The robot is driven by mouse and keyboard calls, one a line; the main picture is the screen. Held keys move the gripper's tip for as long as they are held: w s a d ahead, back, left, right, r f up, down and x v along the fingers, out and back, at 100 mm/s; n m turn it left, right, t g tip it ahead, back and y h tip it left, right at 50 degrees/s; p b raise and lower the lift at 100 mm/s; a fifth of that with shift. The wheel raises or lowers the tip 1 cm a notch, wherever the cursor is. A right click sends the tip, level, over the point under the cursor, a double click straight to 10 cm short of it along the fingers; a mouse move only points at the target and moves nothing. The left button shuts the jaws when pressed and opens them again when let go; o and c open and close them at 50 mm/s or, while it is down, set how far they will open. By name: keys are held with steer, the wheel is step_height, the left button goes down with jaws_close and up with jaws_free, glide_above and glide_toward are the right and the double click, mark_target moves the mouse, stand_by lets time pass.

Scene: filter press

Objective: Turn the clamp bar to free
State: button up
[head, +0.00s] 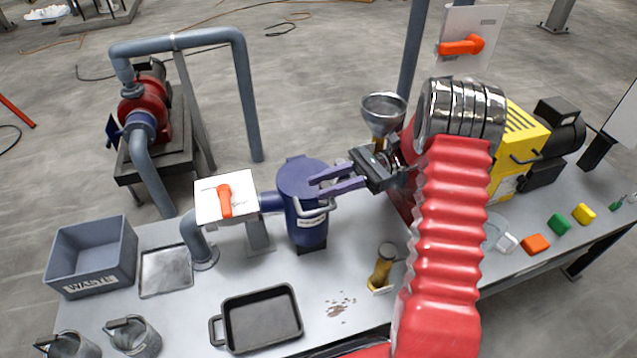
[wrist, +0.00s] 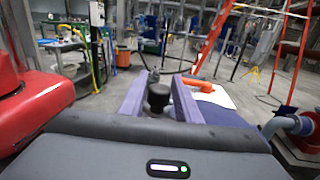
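The blue filter vessel (head: 305,228) with its round lid (head: 303,178) stands upright on the bench, left of my gripper. A pale grey bar (head: 313,210), which looks like the clamp bar, crosses the vessel's upper front. My gripper (head: 312,189) points left, its two purple fingers apart with nothing held, over or beside the lid's right side; I cannot tell if they touch it. In the wrist view, a dark knob (wrist: 158,97) shows between the open fingers (wrist: 158,85); I cannot tell what it belongs to.
An orange valve handle (head: 225,200) on a white plate is left of the vessel. A metal funnel (head: 384,112) stands behind my gripper. A brass-coloured fitting (head: 382,268), a black tray (head: 262,318) and a grey waste bin (head: 92,256) are on the bench.

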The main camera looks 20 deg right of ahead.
steer(key=shift+s+a+r, duration=0.1)
steer(key=shift+a+r, duration=0.1)
steer(key=shift+r, duration=0.2)
steer(key=shift+c, duration=0.7)
steer(key=s+a+r+n+h, duration=0.1)
steer(key=s+a+h, duration=0.1)
steer(key=s+a+r+n+g+h, duration=0.1)
steer(key=s+a+r, duration=0.1)
steer(key=shift+a+r+n+h, duration=0.15)
steer(key=shift+a+n+h, duration=0.05)
steer(key=shift+n+h, duration=0.2)
jaws_close()
steer(key=s+r+n+t+h, duration=0.3)
steer(key=s+n+t+h, duration=0.1)
steer(key=s+n+h, duration=0.3)
steer(key=s+r+n+t+h, duration=0.4)
steer(key=s+n+t+h, duration=0.1)
steer(key=s, duration=0.4)
steer(key=shift+d+r+n+h, duration=0.2)
steer(key=shift+d+n+h, duration=0.25)
steer(key=shift+n+h, duration=0.45)
steer(key=shift+s, duration=0.15)
